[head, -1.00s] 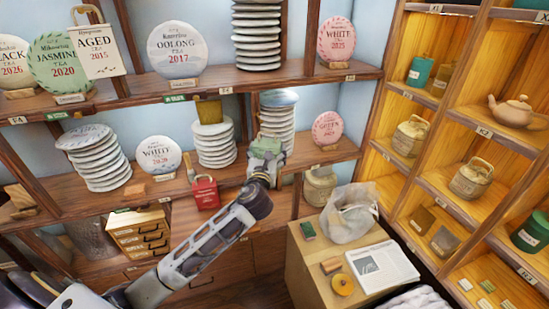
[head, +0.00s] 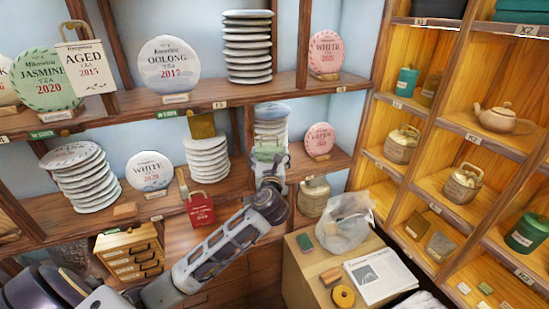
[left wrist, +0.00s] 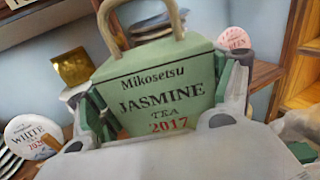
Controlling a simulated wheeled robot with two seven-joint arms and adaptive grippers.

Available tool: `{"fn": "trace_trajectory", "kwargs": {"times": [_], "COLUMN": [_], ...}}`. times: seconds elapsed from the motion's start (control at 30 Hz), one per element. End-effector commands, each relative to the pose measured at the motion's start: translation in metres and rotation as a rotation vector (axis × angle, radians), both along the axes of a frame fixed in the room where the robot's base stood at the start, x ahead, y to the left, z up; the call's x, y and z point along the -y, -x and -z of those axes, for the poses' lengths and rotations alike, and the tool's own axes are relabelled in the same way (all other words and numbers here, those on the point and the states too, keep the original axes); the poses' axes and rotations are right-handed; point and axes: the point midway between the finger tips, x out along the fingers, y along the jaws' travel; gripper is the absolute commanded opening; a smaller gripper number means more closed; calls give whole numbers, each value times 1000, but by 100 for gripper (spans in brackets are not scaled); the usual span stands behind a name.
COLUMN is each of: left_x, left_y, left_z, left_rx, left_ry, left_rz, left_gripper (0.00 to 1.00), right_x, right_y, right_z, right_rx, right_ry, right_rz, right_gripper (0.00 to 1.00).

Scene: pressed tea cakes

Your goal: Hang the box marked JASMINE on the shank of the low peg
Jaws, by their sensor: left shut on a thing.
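My left gripper (head: 268,168) is shut on the green box marked JASMINE (left wrist: 165,98), which reads "Mikosetsu JASMINE TEA 2017" in the left wrist view. The box stands upright between the fingers, with its tan loop handle (left wrist: 110,25) on top and free. In the head view the box (head: 267,150) is small, in front of a stack of pale tea cakes (head: 272,115). I cannot make out the low peg or its shank in either view. My right gripper is not in view.
A box marked AGED (head: 88,68) hangs at the upper left. A red box (head: 201,209) is at the lower shelf edge, left of my arm; a gold box (head: 201,125) is above it. Tea cakes line the shelves.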

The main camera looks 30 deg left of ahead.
Motion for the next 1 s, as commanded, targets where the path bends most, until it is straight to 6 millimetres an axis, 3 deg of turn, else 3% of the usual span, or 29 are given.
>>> {"fn": "trace_trajectory", "kwargs": {"times": [0.4,1.0], "left_x": [-16,-19], "left_y": [10,10], "left_z": [4,5], "left_rx": [0,1], "left_ry": [-1,-1], "left_rz": [-88,-93], "left_gripper": [54,54], "right_x": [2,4], "right_y": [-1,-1], "right_z": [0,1], "right_rx": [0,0], "right_ry": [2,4], "right_rz": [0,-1], "right_gripper": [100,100]}}
